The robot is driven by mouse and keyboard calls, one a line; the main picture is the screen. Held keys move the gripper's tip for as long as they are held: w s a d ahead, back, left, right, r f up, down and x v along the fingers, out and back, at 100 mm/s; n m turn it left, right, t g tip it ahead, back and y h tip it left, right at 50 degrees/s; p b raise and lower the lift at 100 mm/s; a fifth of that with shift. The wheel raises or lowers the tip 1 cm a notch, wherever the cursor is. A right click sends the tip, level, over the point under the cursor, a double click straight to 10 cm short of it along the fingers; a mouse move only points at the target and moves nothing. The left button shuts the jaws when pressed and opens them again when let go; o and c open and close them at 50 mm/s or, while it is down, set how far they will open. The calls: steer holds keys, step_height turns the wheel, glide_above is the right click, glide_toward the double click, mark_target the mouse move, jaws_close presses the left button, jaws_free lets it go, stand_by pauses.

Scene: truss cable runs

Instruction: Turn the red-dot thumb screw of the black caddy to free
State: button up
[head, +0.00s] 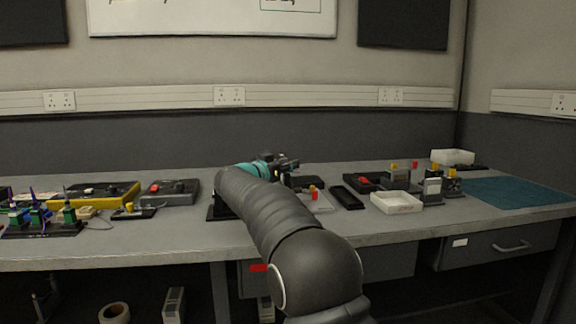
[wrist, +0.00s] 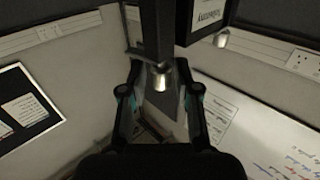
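My gripper (head: 286,167) is at the end of my arm, over the middle of the bench. In the wrist view my gripper (wrist: 159,92) has its two fingers spread to either side. A dark upright post with a silvery metal tip (wrist: 161,80) shows between or just beyond them; contact cannot be told. A second silvery tip (wrist: 221,38) shows on a dark part to its right. These may be thumb screws of the black caddy, but no red dot shows on either. The caddy cannot be surely picked out in the head view, where my arm hides part of the bench.
On the bench (head: 330,228), a white tray (head: 396,202), a black tray (head: 346,197) and a small red-topped piece (head: 314,194) lie right of my arm. A grey case (head: 170,192) and a yellow-edged case (head: 103,194) are left. The teal mat (head: 515,192) is clear.

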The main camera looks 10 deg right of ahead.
steer(key=shift+o, duration=0.2)
steer(key=v, duration=1.2)
steer(key=shift+r, duration=0.15)
steer(key=s+r+n+t+y, duration=0.3)
steer(key=r+n+t+y, duration=0.2)
steer(key=r+t+y, duration=0.15)
steer(key=s+f+n+g+y, duration=0.1)
steer(key=s+n+y, duration=0.3)
steer(key=s+y, duration=0.4)
steer(key=s+d+f+g, duration=0.3)
steer(key=s+f+g, duration=0.1)
steer(key=s+f, duration=0.5)
steer(key=s+d+f+g+h, duration=0.1)
steer(key=s+d+f+g, duration=0.2)
steer(key=s+f, duration=0.6)
steer(key=s+d+f+g, duration=0.3)
steer(key=s+f+g, duration=0.2)
steer(key=s+f, duration=0.5)
steer(key=s, duration=0.5)
steer(key=shift+s, duration=0.35)
